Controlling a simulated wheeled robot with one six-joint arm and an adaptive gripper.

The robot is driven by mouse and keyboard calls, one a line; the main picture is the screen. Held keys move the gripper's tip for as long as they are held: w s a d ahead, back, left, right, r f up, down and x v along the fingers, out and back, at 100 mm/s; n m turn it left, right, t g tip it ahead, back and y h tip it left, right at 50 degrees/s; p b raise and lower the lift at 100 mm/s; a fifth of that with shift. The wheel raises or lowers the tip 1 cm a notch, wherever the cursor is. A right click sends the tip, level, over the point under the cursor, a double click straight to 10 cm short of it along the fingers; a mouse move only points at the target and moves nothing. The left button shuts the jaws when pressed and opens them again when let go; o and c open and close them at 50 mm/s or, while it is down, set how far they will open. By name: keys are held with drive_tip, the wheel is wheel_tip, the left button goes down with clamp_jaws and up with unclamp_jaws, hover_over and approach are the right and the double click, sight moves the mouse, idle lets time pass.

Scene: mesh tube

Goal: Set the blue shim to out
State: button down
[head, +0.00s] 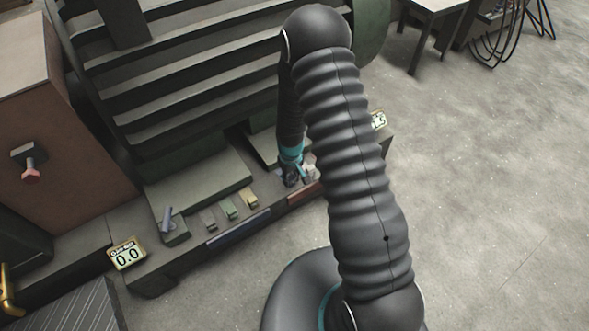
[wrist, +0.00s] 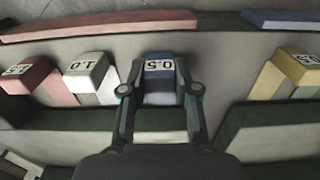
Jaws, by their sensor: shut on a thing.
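The blue shim (wrist: 159,87) has a white top label that reads 0.5 upside down in the wrist view. My gripper (wrist: 159,88) is shut on it, one finger on each side. The shim stands in the row on the grey ledge, and its lower end is hidden. In the head view my gripper (head: 291,178) is down at the right part of the row. The blue shim cannot be made out there behind the gripper.
Beside the blue shim stand a white shim (wrist: 93,72) and a red shim (wrist: 38,80); a yellow shim (wrist: 287,75) is across a gap. Green (head: 229,209) and grey (head: 208,218) shims stand further left. A display (head: 127,254) reads 0.0; another (head: 379,119) is partly hidden.

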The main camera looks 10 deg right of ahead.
sight(293, 178)
drive_tip(key=shift+s+d, duration=0.2)
drive_tip(key=shift+s, duration=0.25)
drive_tip(key=c, duration=0.8)
unclamp_jaws()
drive_tip(key=shift+d, duration=0.1)
drive_tip(key=shift+c, duration=0.2)
drive_tip(key=shift+r, duration=0.1)
drive_tip(key=shift+w+r, duration=0.1)
drive_tip(key=shift+r, duration=0.15)
wheel_tip(293, 178, up, 11)
drive_tip(key=shift+r, duration=0.15)
